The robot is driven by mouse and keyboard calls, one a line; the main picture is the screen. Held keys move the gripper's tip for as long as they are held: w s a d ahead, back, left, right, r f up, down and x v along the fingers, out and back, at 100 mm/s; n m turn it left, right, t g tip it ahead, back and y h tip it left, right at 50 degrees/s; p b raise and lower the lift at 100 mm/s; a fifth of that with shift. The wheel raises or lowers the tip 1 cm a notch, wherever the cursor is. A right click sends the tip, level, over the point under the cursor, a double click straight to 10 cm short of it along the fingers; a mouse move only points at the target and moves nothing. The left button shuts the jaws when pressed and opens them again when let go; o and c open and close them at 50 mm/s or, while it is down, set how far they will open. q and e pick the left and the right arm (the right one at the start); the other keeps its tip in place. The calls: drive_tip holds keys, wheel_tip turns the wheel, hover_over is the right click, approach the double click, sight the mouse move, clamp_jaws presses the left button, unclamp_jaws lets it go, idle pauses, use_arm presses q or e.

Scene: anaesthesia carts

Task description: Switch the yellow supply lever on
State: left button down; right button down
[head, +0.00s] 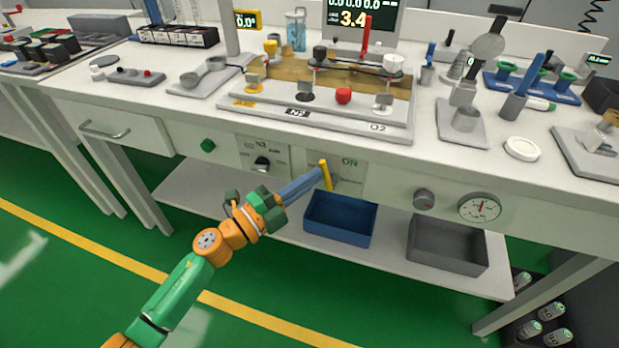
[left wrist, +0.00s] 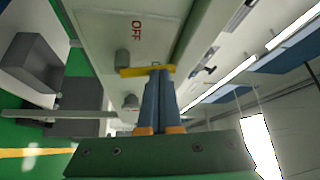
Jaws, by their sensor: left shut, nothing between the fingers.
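The yellow supply lever (head: 326,175) is on the front panel of the bench, close to upright with a slight tilt in the head view. The ON label (head: 349,162) shows just right of its upper end. In the left wrist view the lever (left wrist: 148,71) is a yellow bar across the fingertips, with the OFF label (left wrist: 137,30) on the panel beyond it. My left gripper (head: 319,173) is shut and empty, its blue-grey fingertips right at the lever. The fingertips (left wrist: 158,72) seem to touch it, but contact is not certain. My right gripper is not in view.
A selector knob (head: 262,164) sits left of the lever; a grey knob (head: 424,198) and a gauge (head: 480,208) sit right. A blue bin (head: 340,219) and a grey bin (head: 447,245) stand on the shelf below. The benchtop above is crowded.

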use_arm(q)
drive_tip(key=m+p, duration=0.1)
drive_tip(key=p, duration=0.2)
drive_tip(key=d+m+g+y+p, duration=0.1)
drive_tip(key=m+p, duration=0.1)
drive_tip(key=p, duration=0.1)
drive_tip(key=shift+s+d+r, duration=0.2)
drive_tip(key=shift+r, duration=0.15)
